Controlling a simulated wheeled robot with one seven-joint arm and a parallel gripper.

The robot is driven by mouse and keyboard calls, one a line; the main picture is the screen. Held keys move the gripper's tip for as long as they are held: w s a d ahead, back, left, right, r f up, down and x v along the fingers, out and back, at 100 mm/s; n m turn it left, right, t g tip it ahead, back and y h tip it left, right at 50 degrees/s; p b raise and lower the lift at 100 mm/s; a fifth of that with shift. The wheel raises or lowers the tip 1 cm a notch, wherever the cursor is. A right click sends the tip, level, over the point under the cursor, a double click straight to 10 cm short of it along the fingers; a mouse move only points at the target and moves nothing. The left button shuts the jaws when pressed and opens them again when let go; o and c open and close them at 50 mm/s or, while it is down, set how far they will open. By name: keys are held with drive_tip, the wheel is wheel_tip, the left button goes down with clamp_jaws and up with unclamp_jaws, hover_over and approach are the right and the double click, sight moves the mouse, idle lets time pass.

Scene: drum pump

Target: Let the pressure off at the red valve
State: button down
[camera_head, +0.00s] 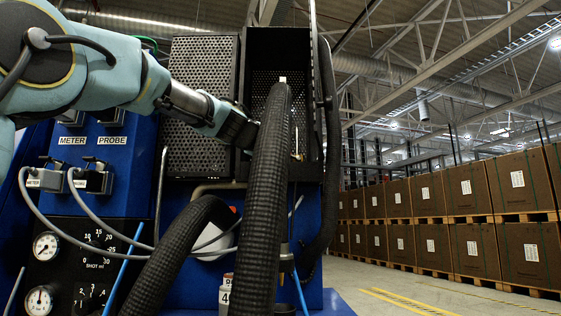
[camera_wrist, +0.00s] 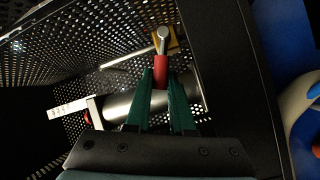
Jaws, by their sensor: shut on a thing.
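In the wrist view a red sleeve (camera_wrist: 160,72), which looks like the red valve's handle, has a round grey metal end on top. My gripper (camera_wrist: 160,80) has its green fingers shut on the lower part of this sleeve. A yellow piece (camera_wrist: 173,42) shows just behind it. A silver cylinder (camera_wrist: 122,106) lies behind and below the fingers. In the head view my arm reaches into the open perforated black housing. The thick black hose (camera_head: 268,190) hides my fingertips and the red part there.
Perforated dark walls (camera_wrist: 100,30) close in around my gripper, and a dark post (camera_wrist: 238,70) stands to its right. A blue cabinet (camera_head: 105,160) with gauges stands at left in the head view. Stacked boxes (camera_head: 480,190) stand beyond open floor at right.

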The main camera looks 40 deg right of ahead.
idle(0.5)
drive_tip(key=c, duration=0.8)
unclamp_jaws()
drive_tip(key=b+v, duration=0.4)
drive_tip(key=v, duration=0.6)
drive_tip(key=shift+s+a+f, duration=0.1)
drive_tip(key=shift+a+f, duration=0.05)
drive_tip(key=shift+a, duration=0.25)
